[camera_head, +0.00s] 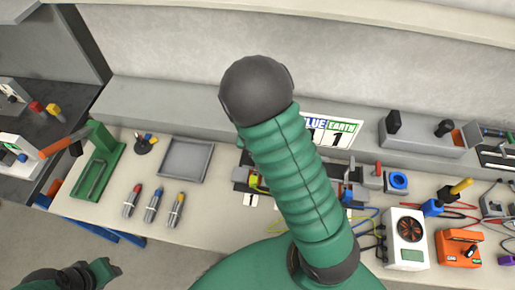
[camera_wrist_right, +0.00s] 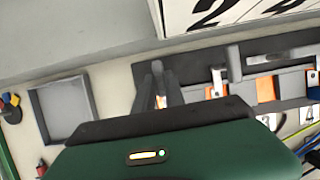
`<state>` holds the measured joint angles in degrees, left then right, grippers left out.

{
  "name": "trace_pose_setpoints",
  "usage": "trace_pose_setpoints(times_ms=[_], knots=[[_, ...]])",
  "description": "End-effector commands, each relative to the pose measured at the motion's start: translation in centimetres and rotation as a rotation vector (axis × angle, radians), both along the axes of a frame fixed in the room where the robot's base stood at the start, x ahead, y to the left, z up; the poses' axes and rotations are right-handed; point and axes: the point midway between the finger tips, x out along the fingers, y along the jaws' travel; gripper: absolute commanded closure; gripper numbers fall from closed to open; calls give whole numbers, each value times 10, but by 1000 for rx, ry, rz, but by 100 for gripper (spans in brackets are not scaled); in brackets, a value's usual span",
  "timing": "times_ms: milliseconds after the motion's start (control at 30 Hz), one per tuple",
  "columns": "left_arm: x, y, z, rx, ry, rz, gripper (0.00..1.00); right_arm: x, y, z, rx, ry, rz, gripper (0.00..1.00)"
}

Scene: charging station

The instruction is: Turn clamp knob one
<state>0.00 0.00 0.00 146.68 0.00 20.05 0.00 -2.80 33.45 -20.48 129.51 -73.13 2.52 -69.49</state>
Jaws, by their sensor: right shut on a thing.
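My right arm crosses the middle of the head view and hides its own gripper there. In the right wrist view my right gripper (camera_wrist_right: 158,82) has its two grey fingers close together at the left end of the clamp fixture (camera_wrist_right: 285,62). It is shut on a small part, taken as clamp knob one, which the fingers almost wholly hide. The fixture has grey bars and orange blocks. In the head view its left end (camera_head: 242,172) shows beside my arm, above a "1" label (camera_head: 250,201). My left gripper (camera_head: 95,274) is low at the bottom left, away from the bench; its jaw opening is unclear.
A fan box (camera_head: 405,238), an orange meter (camera_head: 459,245) and cables are on the right. A number sign (camera_wrist_right: 235,14) stands behind the fixture.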

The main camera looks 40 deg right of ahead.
Motion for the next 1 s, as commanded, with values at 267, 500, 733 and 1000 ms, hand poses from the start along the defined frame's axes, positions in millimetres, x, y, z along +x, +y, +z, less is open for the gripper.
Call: trace_pose_setpoints(times_ms=[267,500,733,1000], knots=[[0,0,1,0,0,0,64,5,-1,4,-4,-10,3,100],[0,0,1,0,0,0,64,3,-1,2,-2,-5,1,64],[0,0,2,0,0,0,64,1,0,3,-1,-3,1,64],[0,0,39,0,0,0,64,-10,14,57,0,-5,1,64]])
